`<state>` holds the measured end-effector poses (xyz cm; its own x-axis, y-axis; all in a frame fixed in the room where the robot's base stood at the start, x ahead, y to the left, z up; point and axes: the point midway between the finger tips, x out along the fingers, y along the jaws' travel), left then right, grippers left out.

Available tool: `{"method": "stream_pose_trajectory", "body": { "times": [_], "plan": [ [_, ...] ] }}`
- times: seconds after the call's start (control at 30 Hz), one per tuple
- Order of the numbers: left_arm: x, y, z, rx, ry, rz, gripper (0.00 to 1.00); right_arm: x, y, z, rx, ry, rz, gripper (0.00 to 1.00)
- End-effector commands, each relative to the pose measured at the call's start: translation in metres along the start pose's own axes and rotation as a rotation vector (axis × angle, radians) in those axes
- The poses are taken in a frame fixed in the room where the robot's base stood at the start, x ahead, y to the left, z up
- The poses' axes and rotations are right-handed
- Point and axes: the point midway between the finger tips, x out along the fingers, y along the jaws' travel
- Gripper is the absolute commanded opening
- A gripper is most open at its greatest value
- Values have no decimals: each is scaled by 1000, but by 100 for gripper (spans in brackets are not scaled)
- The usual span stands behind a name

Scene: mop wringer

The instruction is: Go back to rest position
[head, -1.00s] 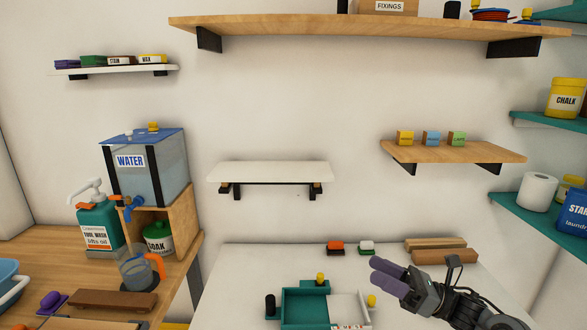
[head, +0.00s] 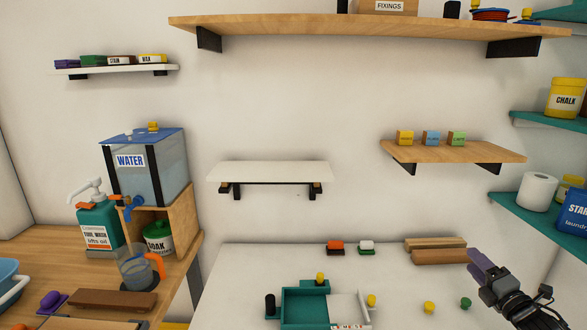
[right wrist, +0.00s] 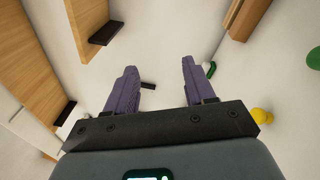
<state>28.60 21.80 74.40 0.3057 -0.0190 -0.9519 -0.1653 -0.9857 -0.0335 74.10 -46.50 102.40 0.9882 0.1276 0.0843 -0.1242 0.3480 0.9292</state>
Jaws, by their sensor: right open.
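My right gripper (head: 478,263) is at the lower right of the head view, over the right end of the white table (head: 235,275). It holds nothing. In the right wrist view its two purple fingers (right wrist: 160,82) stand apart with a clear gap between them. My left gripper does not show in the head view.
A teal tray (head: 305,304) with several knobs sits on the white table. Wooden blocks (head: 437,255), a yellow knob (head: 429,307) and a green knob (head: 466,303) lie near my right gripper. A small wooden shelf (head: 455,152) and teal shelves (head: 535,215) are above and right.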

Motion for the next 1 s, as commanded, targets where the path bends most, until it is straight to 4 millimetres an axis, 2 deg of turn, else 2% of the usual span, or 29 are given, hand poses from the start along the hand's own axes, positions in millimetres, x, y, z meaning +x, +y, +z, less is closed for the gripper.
{"method": "stream_pose_trajectory", "body": {
  "times": [0.1, 0.17, 0.3, 0.4, 0.53, 0.73, 0.8, 0.87, 1.0],
  "plan": [
    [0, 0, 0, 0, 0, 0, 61, -8, -46, 33, 235, -182, -233, 54],
    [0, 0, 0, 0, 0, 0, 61, -19, -68, 48, 362, -297, -338, 54],
    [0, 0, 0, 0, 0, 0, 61, -58, -114, 77, 651, -607, -535, 54],
    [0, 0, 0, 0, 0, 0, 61, -91, -138, 88, 826, -837, -627, 54],
    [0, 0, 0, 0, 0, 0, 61, -132, -157, 93, 1002, -1112, -696, 54],
    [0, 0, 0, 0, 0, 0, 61, -189, -170, 87, 1194, -1514, -734, 54],
    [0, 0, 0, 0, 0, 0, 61, -188, -184, 45, 1177, -1434, -778, 54],
    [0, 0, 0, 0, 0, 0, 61, -190, -192, 17, 1172, -1392, -808, 54],
    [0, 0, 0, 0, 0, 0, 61, -205, -208, -56, 1172, -1288, -885, 54]
  ]
}}
